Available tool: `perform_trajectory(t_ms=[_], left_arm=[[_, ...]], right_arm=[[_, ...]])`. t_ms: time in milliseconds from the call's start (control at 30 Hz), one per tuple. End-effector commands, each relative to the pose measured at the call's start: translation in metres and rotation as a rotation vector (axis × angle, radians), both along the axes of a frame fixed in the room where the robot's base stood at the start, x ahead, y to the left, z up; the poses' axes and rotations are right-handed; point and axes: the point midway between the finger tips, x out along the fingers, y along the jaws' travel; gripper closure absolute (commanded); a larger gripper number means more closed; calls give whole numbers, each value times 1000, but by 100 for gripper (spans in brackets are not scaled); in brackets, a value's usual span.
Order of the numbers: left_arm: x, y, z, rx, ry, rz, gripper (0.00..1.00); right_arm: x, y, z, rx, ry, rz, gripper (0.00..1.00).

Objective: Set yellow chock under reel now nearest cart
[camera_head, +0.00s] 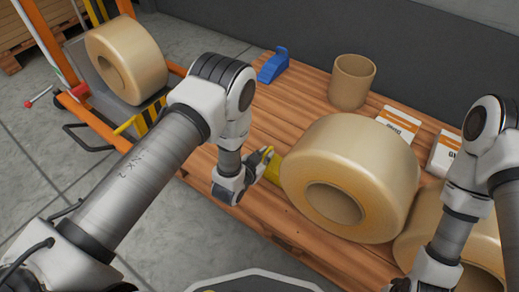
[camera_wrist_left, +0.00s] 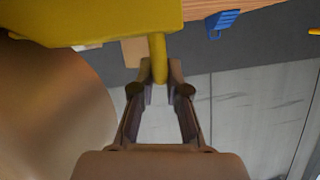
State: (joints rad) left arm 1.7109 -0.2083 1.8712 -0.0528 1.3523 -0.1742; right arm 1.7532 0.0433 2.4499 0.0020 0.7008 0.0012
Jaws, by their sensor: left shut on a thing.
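The yellow chock (camera_head: 272,169) is at the left side of the large tan reel (camera_head: 338,160), the reel on the table closest to the cart (camera_head: 60,62). There the chock's body (camera_wrist_left: 95,18) spans the top left and the reel (camera_wrist_left: 50,105) fills the left. I cannot tell whether chock and reel touch, or whether the chock rests on the table. My right arm shows at the right; its gripper is out of frame.
A second reel (camera_head: 480,235) lies close on the right, partly behind my right arm. A blue chock (camera_head: 272,65), a cardboard tube (camera_head: 352,82) and white-orange boxes (camera_head: 398,124) stand along the back of the wooden table (camera_head: 222,165). The cart carries another reel (camera_head: 140,58).

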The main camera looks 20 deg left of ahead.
Motion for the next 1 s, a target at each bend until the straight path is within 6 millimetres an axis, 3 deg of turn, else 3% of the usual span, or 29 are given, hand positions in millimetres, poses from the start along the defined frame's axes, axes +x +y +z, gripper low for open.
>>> perform_trajectory(t_ms=[367, 400, 467, 800, 1000], left_arm=[[-3, -5, -2, 2, 3, -3, 100], [-3, -5, -2, 2, 3, -4, 79], [-3, -5, -2, 2, 3, -3, 58], [-5, -4, -2, 2, 4, -1, 57], [-34, 3, 10, 2, 7, -1, 57]], right_arm=[[0, 0, 1, 0, 0, 0, 100], [0, 0, 1, 0, 0, 0, 100], [0, 0, 1, 0, 0, 0, 100], [0, 0, 1, 0, 1, 0, 100], [0, 0, 1, 0, 0, 0, 100]])
